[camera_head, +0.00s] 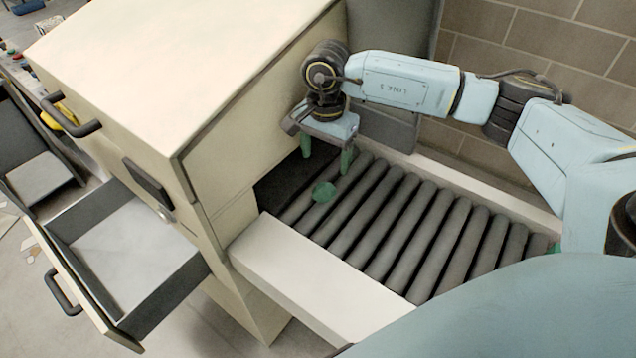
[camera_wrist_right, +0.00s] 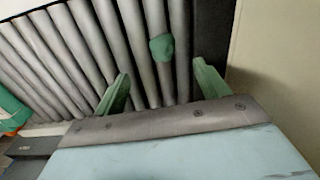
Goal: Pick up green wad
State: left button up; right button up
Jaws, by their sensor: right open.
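The green wad (camera_head: 323,191) lies on the dark rollers of the conveyor, near its end beside the cream cabinet. My right gripper (camera_head: 326,164) is above the rollers, close behind the wad in the head view, with its green fingers pointing down. The fingers are apart with nothing between them. In the right wrist view the wad (camera_wrist_right: 161,47) rests on the rollers beyond the fingertips of the open right gripper (camera_wrist_right: 160,78), roughly centred between them. My left gripper is not in view.
The roller conveyor (camera_head: 400,230) has a pale side rail (camera_head: 310,275) in front. A cream cabinet (camera_head: 180,70) stands left of it, with an open drawer (camera_head: 130,245) below. A block wall (camera_head: 560,45) is behind. The other rollers are mostly clear.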

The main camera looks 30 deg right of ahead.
send_over(324, 186)
jog(key=s, duration=0.1)
jog(key=f, duration=0.4)
jog(key=shift+a+f, duration=0.2)
jog(key=shift+f, duration=0.7)
jog(key=f, duration=0.2)
jog(key=w+f, duration=0.1)
jog(key=f, duration=0.1)
jog(key=shift+d+f, duration=0.2)
jog(key=shift+f, duration=0.3)
jog(key=shift+c, duration=0.2)
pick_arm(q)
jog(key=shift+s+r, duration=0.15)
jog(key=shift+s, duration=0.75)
pick_arm(e)
jog(key=c, duration=1)
